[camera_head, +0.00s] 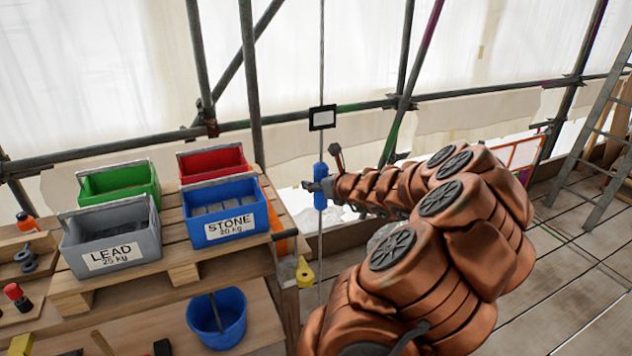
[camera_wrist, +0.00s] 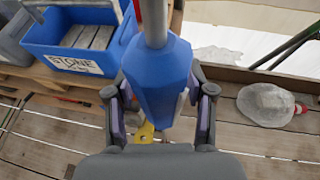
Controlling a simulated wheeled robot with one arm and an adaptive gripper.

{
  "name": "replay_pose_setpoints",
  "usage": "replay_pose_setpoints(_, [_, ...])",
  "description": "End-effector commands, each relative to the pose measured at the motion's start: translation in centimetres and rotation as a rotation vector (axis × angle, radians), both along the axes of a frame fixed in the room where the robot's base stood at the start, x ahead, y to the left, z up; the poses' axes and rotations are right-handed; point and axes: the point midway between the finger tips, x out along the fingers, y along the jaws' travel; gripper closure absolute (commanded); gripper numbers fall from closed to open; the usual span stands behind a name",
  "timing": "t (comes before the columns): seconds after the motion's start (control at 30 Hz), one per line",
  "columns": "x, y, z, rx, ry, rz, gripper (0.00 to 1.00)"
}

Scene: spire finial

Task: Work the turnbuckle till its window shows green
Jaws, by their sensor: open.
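The turnbuckle (camera_head: 320,184) is a blue body on a thin upright rod, in front of the scaffold rail. In the wrist view the blue turnbuckle body (camera_wrist: 158,82) stands between the two fingers of my gripper (camera_wrist: 160,112), with the grey rod rising from its top. My gripper (camera_head: 318,187) is open around it. A small gap shows at the right finger; whether the left finger touches cannot be told. A white window plate with a black frame (camera_head: 322,117) sits on the rod above. Its face looks white; no green shows.
A blue STONE crate (camera_head: 226,222) and a grey LEAD crate (camera_head: 112,246) stand on a pallet at left, with green (camera_head: 119,182) and red (camera_head: 212,161) crates behind. A blue bucket (camera_head: 217,318) stands below. A ladder (camera_head: 600,130) leans at right.

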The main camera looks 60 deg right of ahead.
Motion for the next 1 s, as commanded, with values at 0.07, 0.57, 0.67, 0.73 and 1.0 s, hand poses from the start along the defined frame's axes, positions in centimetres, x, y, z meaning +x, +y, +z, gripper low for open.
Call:
replay_pose_setpoints(0.07, [0.43,-0.17,-0.22,0.000,0.001,0.000,0.46])
replay_pose_setpoints(0.57, [0.79,-0.49,-0.46,0.000,0.001,-0.003,0.54])
replay_pose_setpoints(0.67, [0.78,-0.48,-0.46,0.001,0.001,-0.002,0.64])
replay_pose_setpoints(0.73, [0.78,-0.48,-0.46,0.000,0.001,-0.003,0.71])
replay_pose_setpoints(1.0, [0.77,-0.49,-0.46,0.000,0.001,-0.003,0.99])
